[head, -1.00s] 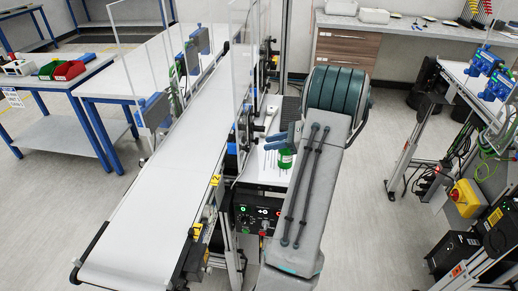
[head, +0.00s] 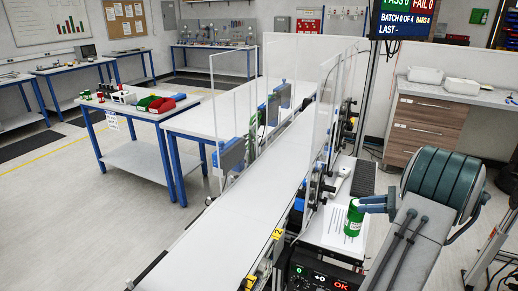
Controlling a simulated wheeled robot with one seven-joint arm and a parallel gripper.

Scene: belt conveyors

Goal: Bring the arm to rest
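My arm shows at the right, with a grey link and a ribbed dark green joint. My gripper (head: 372,204) shows as blue-grey fingers pointing left, partly hidden by the arm. A green can with a white label (head: 353,219) stands upright on a white sheet on the small side table, just left of and below the fingertips in the picture. I cannot tell whether the fingers touch it, or how far apart they are.
The white belt conveyor (head: 240,232) runs beside the table, with clear guard panels (head: 322,105). A control box (head: 322,278) with a lit red OK is in front. A scanner-like tool (head: 337,183) and keyboard (head: 363,178) lie behind the can. Open floor is at left.

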